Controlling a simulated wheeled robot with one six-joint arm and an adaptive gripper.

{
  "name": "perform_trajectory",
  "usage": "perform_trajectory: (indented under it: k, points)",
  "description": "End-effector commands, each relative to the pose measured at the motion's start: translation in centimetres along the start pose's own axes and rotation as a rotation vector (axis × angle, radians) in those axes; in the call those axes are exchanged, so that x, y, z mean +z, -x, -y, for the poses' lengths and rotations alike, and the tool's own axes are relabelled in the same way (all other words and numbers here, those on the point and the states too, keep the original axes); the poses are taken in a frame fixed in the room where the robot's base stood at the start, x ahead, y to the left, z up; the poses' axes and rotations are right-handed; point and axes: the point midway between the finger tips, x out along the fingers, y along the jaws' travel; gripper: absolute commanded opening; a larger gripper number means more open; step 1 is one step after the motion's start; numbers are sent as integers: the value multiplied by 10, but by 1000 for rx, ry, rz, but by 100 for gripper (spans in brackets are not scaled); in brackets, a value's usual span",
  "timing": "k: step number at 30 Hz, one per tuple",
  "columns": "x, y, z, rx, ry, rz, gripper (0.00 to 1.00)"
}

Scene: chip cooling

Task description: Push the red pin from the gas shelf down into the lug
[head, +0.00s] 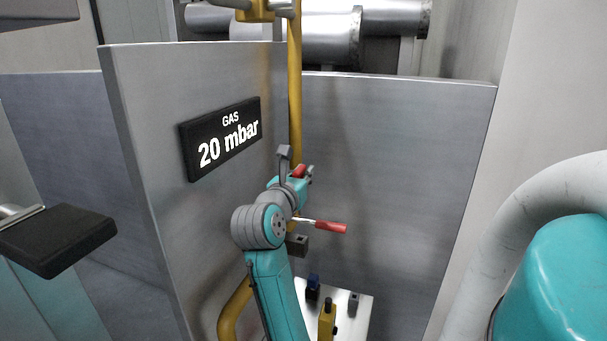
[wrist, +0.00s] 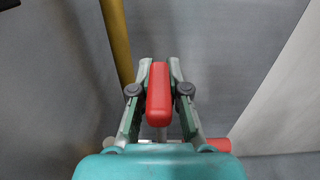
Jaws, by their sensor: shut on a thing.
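My gripper (wrist: 160,88) is shut on the red pin (wrist: 160,100), whose red body stands between the two fingers in the wrist view. In the head view the pin (head: 299,171) shows as a small red patch at the arm's end, beside the yellow pipe. The pin's lower end is hidden. A small dark grey block (head: 298,244), possibly the lug, sits below my gripper; I cannot tell whether the pin touches it. The white gas shelf (head: 362,318) lies lower down.
A lever with a red handle (head: 331,227) sticks out to the right below my gripper; its red end (wrist: 215,145) also shows in the wrist view. The vertical yellow pipe (head: 295,100) stands close by. Grey panels enclose the corner.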

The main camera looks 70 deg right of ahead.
Motion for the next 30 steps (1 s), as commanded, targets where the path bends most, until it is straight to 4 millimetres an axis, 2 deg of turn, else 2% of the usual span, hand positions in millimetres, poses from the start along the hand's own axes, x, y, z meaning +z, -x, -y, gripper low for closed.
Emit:
perform_trajectory:
  k: [5, 21, 30]
  points:
    - [-3, 1, 0, -1, -24, -2, 0]
    - [-46, 0, -2, -2, -22, -2, 0]
    - [-58, 0, -2, -1, -24, -2, 0]
